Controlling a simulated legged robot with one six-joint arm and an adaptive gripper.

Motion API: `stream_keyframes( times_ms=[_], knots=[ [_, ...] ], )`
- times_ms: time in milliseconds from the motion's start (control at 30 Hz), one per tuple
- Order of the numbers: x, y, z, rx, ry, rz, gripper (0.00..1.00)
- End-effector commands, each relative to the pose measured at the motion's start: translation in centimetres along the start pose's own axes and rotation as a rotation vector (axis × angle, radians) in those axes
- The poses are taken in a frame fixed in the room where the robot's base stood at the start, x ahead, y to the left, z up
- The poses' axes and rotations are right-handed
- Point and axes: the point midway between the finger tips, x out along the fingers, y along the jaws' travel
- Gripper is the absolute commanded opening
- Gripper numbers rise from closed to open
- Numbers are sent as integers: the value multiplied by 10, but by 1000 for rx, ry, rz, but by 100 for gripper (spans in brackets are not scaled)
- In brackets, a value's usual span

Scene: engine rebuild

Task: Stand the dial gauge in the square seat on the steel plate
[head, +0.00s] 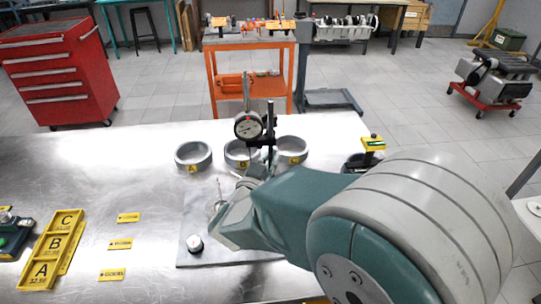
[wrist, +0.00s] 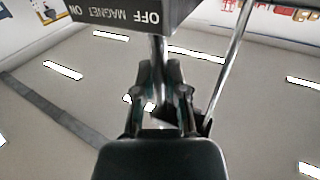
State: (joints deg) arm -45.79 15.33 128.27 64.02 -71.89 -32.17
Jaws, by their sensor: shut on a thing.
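My gripper (wrist: 161,102) is shut around a metal post below that block. In the head view my forearm hides most of the gripper. The steel plate (head: 188,258) lies flat on the bench, left of and under my arm. My arm covers its right part, and I cannot make out the square seat.
Several metal rings stand behind the plate, including the left one (head: 193,157) and right one (head: 292,150). A small round part (head: 194,243) and a thin upright pin (head: 219,194) are on the plate. A yellow lettered tray (head: 47,254) and yellow labels lie left.

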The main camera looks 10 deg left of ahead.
Motion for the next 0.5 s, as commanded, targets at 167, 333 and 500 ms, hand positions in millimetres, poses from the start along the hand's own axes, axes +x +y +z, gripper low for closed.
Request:
stream_keyframes(
  times_ms=[167, 333, 500],
  knots=[
    [1, 2, 6, 2, 4, 1, 0],
    [1, 1, 13, 3, 5, 0, 0],
    [0, 0, 21, 1, 5, 0, 0]
  ],
)
